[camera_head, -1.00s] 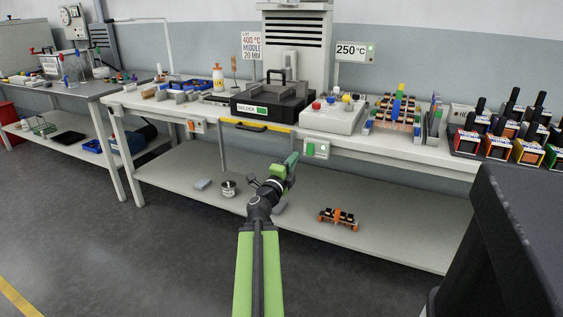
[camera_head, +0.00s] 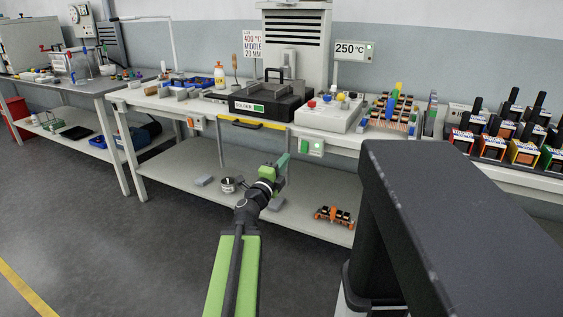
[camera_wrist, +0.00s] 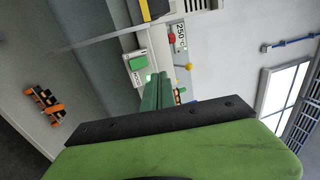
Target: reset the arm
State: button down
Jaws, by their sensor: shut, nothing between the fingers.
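My gripper (camera_head: 281,164) is at the end of my green and black arm, in front of the long workbench. It points up and to the right, near the bench's front edge and above its lower shelf in the picture. In the wrist view the green fingers (camera_wrist: 157,92) lie together with nothing between them. No object is held.
The workbench (camera_head: 150,103) bears a black solder pot (camera_head: 268,97) and a grey control box (camera_head: 333,113). An orange and black connector piece (camera_head: 334,216) and a small metal tin (camera_head: 228,185) rest on the lower shelf. Open floor (camera_head: 110,250) lies at the left.

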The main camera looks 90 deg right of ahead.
jog(key=shift+s, duration=0.35)
